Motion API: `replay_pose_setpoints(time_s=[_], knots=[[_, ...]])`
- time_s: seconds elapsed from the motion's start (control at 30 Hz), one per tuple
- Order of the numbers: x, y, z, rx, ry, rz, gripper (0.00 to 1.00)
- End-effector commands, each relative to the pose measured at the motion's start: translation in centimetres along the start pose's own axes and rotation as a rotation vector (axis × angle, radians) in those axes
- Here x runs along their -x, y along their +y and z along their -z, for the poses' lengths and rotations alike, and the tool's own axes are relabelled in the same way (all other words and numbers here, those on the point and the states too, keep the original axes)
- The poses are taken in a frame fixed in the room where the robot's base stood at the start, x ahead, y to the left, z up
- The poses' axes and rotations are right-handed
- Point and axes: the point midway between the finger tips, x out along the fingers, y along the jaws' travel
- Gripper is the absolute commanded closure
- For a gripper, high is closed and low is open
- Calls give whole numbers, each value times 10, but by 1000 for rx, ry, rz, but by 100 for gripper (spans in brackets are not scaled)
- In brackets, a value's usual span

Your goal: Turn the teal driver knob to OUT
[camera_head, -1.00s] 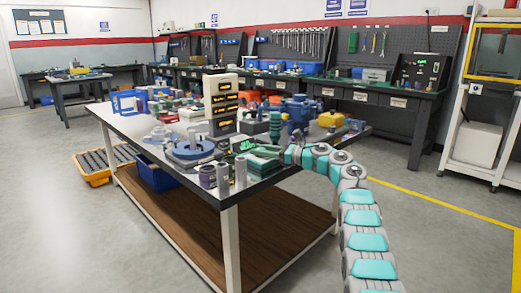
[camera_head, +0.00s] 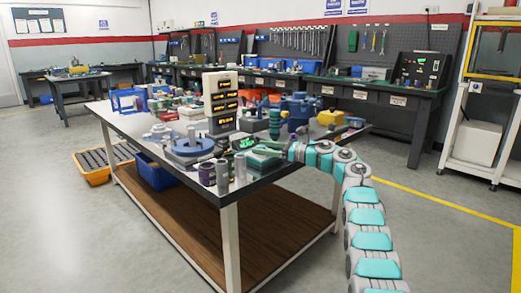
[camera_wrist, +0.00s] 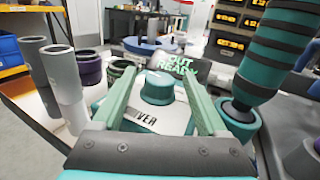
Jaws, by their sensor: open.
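The teal driver knob (camera_wrist: 157,88) is a round, short cap on a pale box marked "VER", part of its label hidden. Behind it a dark display (camera_wrist: 186,66) shows "OUT READY" in green; the display also shows small in the head view (camera_head: 243,143). My gripper (camera_wrist: 158,76) is open, with one pale green finger on each side of the knob. I cannot tell whether either finger touches it.
Grey cylinders (camera_wrist: 63,75) stand close left of the gripper. A ribbed dark teal column (camera_wrist: 275,50) rises close on the right. The floor on the right is clear.

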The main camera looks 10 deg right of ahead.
Motion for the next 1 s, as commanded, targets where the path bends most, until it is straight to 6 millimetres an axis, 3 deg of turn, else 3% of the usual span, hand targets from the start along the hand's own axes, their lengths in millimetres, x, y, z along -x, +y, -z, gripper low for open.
replay_pose_setpoints(time_s=[0.2,0.4,1.0], knots=[[37,0,3,3,0,2,24],[60,-1,2,0,-1,1,24],[65,0,1,0,0,1,24]])
